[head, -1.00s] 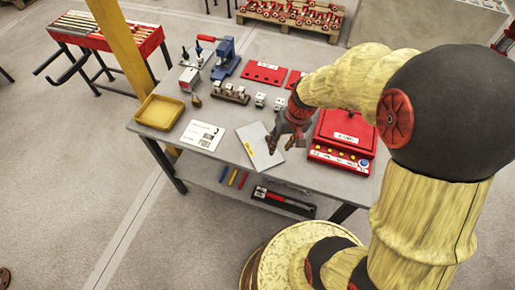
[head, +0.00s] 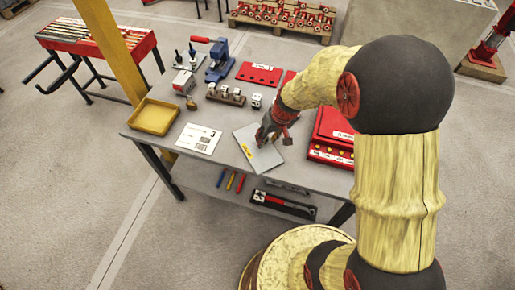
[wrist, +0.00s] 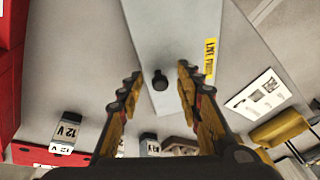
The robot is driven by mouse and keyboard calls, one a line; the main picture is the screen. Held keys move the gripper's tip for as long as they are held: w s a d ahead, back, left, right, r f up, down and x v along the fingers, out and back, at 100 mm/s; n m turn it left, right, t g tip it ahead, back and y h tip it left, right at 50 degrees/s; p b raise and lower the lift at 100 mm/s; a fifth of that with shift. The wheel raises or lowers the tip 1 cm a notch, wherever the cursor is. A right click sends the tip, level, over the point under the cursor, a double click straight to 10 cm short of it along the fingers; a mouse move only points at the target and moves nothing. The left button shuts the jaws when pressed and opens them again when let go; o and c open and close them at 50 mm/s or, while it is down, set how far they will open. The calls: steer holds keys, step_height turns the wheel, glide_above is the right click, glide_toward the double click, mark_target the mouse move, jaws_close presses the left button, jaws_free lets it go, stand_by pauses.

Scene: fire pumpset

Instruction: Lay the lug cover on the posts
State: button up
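The lug cover appears to be a pale grey flat plate (head: 268,159) with a yellow label, lying on the table near its front edge. In the wrist view the plate (wrist: 178,38) has a dark round knob (wrist: 160,79) and a yellow label (wrist: 210,50). My gripper (head: 264,140) is over the plate in the head view. In the wrist view its fingers (wrist: 160,86) are apart, one on each side of the knob, with gaps between; I cannot tell how far above it they are. I cannot pick out the posts for certain.
A red box (head: 327,152) stands right of the plate. A white printed sheet (head: 199,138) and yellow tray (head: 154,116) lie left. Behind are a block rack (head: 226,96), a small white block (head: 256,101), a blue press (head: 221,60) and a red plate (head: 259,73).

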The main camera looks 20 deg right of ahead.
steer(key=shift+w+f, duration=0.1)
steer(key=shift+f, duration=0.2)
steer(key=shift+c, duration=1)
jaws_close()
